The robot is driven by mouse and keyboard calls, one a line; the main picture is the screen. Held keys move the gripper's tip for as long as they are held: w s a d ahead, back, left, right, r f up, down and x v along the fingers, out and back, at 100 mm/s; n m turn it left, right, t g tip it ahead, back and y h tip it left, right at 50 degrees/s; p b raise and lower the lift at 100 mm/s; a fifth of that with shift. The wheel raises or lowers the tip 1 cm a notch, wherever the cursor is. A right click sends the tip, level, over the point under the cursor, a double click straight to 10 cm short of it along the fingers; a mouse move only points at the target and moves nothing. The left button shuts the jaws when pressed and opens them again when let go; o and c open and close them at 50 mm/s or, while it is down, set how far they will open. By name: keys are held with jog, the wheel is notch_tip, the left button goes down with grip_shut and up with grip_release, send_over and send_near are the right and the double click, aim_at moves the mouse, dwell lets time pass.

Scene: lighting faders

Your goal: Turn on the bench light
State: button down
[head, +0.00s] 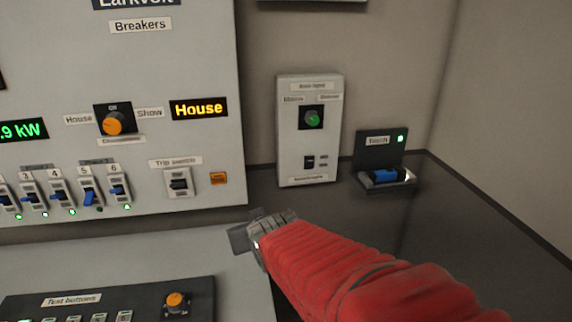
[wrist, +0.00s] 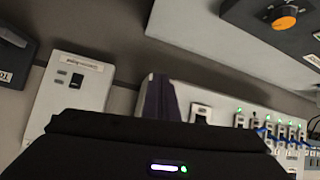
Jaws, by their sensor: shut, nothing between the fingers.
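A pale wall plate (head: 296,145) hangs right of the big breaker panel. It has a green knob (head: 313,118) on a black square and a small dark rocker switch (head: 309,162) below, with small labels I cannot read surely. I cannot tell whether the bench light is lit.
The breaker panel (head: 190,80) has an orange knob (head: 113,123), several blue-handled breakers (head: 88,196) and a trip switch (head: 180,182). A blue torch (head: 386,177) lies in a dark cradle right of the plate. A button box (head: 60,308) is at lower left. The dark bench (head: 430,230) is clear.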

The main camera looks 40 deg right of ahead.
jog(key=w+d+m+t+h, duration=0.1)
jog(key=w+d+t+h, duration=0.2)
jog(key=d, duration=1.1)
jog(key=s+d+m+t+h, duration=0.1)
jog(key=s+d+t+h, duration=0.1)
jog(key=s+d, duration=0.3)
jog(key=d+t, duration=0.1)
jog(key=d, duration=0.2)
jog(key=shift+s+d+f+m+t, duration=0.2)
jog(key=shift+s+f+m+t, duration=0.1)
jog(key=shift+f+m+t, duration=0.1)
jog(key=shift+w+r, duration=0.1)
jog(key=shift+w, duration=0.1)
send_near(310, 160)
jog(key=x, duration=0.5)
jog(key=shift+w, duration=0.1)
jog(key=shift+w+d+r, duration=0.1)
jog(key=shift+w+d, duration=0.3)
jog(key=shift+w, duration=0.15)
jog(key=shift+w, duration=0.1)
